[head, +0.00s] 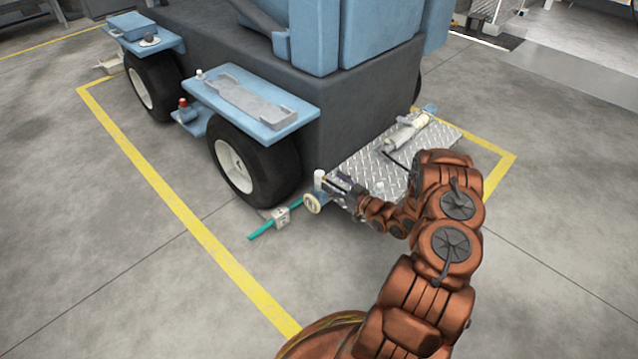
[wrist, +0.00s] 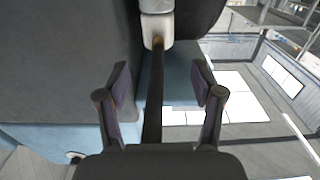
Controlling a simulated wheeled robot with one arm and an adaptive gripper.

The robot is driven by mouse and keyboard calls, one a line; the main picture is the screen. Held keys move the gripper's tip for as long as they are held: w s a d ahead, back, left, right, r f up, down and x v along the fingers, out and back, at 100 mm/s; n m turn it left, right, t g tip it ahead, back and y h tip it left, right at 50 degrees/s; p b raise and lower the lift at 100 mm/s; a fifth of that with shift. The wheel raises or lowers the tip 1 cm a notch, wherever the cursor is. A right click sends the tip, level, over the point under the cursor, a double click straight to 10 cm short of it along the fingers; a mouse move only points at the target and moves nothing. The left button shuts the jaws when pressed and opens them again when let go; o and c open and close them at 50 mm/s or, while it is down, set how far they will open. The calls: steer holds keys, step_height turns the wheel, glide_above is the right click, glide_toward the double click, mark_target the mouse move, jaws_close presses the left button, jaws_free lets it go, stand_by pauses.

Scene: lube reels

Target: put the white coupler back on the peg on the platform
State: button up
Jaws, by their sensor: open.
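My gripper (head: 341,185) is open at the front left corner of the metal tread platform (head: 365,158). In the wrist view, its two fingers (wrist: 160,95) stand apart with a dark strip running between them, which may be a hose or bar. A white cylindrical piece (wrist: 157,28) at the end of this strip lies beyond the fingertips; it may be the coupler. In the head view, a small white cylinder (head: 319,177) is just left of the fingertips. A short pale stub (head: 379,186) on the platform may be the peg. I cannot tell whether the fingers touch anything.
A blue and dark grey vehicle (head: 345,105) stands behind the platform. A white and grey tool (head: 408,131) with a dark hose lies at the platform's back. A round pale disc (head: 312,203) and a chock with teal bar (head: 262,229) are near the wheel. The floor at left is clear.

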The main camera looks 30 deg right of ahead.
mark_target(323, 176)
steer(key=x, duration=0.2)
steer(key=b+x, duration=0.2)
steer(key=x, duration=0.1)
steer(key=shift+w+a+f, duration=0.1)
steer(key=shift+w+f, duration=0.25)
steer(key=shift+f, duration=0.05)
steer(key=shift+w+a+r, duration=0.1)
steer(key=shift+w, duration=0.55)
jaws_close()
